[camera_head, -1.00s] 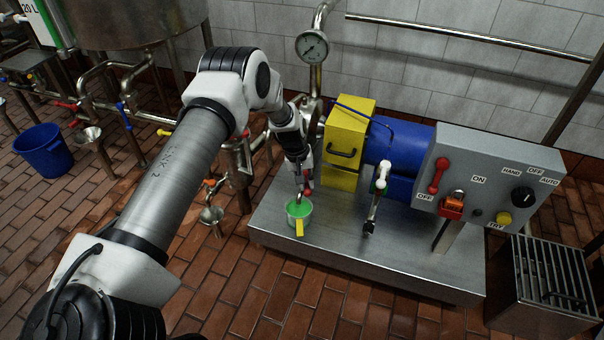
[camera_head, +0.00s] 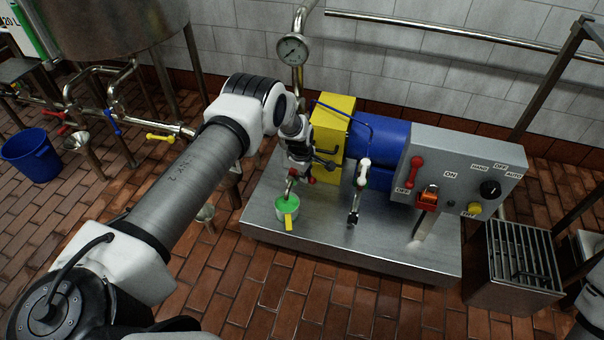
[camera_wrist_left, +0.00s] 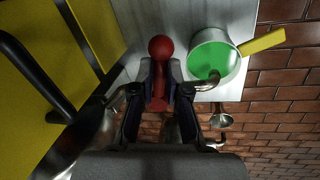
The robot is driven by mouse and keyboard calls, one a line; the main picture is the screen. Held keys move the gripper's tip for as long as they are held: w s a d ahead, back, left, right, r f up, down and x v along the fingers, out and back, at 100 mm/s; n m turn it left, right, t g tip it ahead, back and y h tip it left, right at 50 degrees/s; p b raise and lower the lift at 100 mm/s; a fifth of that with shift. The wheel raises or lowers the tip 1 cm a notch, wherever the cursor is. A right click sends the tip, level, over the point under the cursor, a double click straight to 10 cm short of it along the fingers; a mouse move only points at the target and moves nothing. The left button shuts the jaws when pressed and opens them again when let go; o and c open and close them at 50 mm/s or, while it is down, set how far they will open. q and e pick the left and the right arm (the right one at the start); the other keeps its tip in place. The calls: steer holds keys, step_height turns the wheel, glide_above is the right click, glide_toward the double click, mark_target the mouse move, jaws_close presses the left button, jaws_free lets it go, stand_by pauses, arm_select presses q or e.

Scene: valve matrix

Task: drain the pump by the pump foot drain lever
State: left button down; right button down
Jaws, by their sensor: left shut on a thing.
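A red lever with a ball knob (camera_wrist_left: 161,47) stands between my left gripper's fingertips in the left wrist view. My left gripper (camera_wrist_left: 160,88) is shut on its stem. In the head view the left gripper (camera_head: 304,166) is low beside the yellow pump housing (camera_head: 331,128), and a bit of red shows at its tip. A steel cup (camera_head: 287,211) with a green inside and a yellow handle stands on the steel plinth (camera_head: 255,221), below a bent spout (camera_head: 291,184). The cup also shows in the left wrist view (camera_wrist_left: 215,55). The lever's base is hidden. My right gripper is out of view.
A blue motor (camera_head: 385,140) and a grey control panel (camera_head: 465,165) with a red switch lever stand right of the yellow housing. A white-topped valve handle (camera_head: 363,170) rises in front. A grated steel box (camera_head: 515,265) is on the right.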

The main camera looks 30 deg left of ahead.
arm_select(q)
steer(key=shift+w+d+f+n, duration=0.15)
steer(key=shift+w+n, duration=0.1)
steer(key=shift+n, duration=0.5)
steer(key=shift+w+d+f+n, duration=0.1)
steer(key=shift+w+d+n, duration=0.1)
steer(key=shift+n, duration=0.55)
steer(key=shift+w, duration=0.1)
steer(key=c, duration=1.2)
jaws_free()
steer(key=shift+y, duration=0.3)
steer(key=r, duration=0.4)
steer(key=s+r, duration=0.1)
steer(key=r, duration=0.7)
steer(key=shift+s+d, duration=0.35)
steer(key=shift+s, duration=0.05)
